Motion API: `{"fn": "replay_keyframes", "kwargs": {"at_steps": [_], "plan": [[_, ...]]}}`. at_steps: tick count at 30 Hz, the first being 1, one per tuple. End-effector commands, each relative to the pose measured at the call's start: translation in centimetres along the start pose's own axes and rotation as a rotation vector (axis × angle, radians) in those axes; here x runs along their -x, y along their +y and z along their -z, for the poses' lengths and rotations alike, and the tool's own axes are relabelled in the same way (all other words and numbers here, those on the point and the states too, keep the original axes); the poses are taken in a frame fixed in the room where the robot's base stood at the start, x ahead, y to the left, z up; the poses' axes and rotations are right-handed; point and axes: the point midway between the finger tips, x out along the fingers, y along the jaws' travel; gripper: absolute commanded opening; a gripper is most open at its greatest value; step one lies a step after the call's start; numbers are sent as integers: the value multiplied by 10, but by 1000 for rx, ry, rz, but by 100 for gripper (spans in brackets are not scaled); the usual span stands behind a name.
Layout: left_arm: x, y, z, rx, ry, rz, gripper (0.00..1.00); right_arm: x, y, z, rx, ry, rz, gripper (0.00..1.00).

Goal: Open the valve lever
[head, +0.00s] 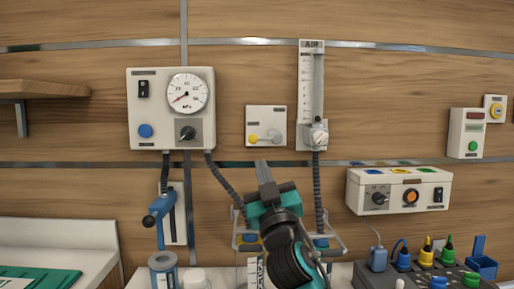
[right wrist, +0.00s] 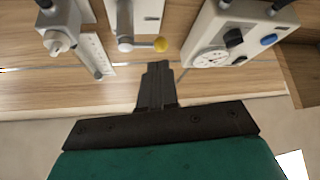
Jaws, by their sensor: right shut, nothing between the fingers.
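The valve lever (head: 263,138) is a short arm on a small white wall plate (head: 265,114). It lies about level, with its yellow ball end (head: 253,139) left of a grey pivot (head: 274,136). In the right wrist view the picture is turned over, and the yellow ball (right wrist: 160,44) shows to the right of the pivot (right wrist: 125,44). My right gripper (head: 263,167) is shut and empty, its fingertips just below the plate. In the wrist view the fingertips (right wrist: 158,66) are close to the ball, with a visible gap. My left gripper is not in view.
A gauge box (head: 141,100) is on the wall left of the plate, and an AIR flowmeter (head: 311,95) is close on the right. Dark hoses (head: 318,190) hang beside my gripper. A white control box (head: 398,190) is further right. Bare wall lies just below the plate.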

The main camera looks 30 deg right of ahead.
Motion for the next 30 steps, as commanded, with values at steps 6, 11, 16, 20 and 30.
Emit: {"fn": "replay_keyframes", "kwargs": {"at_steps": [6, 11, 16, 20, 30], "plan": [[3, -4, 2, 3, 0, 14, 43, -42, 1, 2, 2, 2, -1, 0], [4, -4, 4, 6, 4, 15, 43, -58, 0, 1, 1, 1, 0, 0], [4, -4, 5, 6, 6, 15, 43, -62, 0, 0, 0, 0, 1, 0], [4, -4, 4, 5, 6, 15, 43, -62, 0, 0, -1, 0, 1, 0], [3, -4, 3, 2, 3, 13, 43, -63, 2, -2, -7, 0, -5, 0]]}}
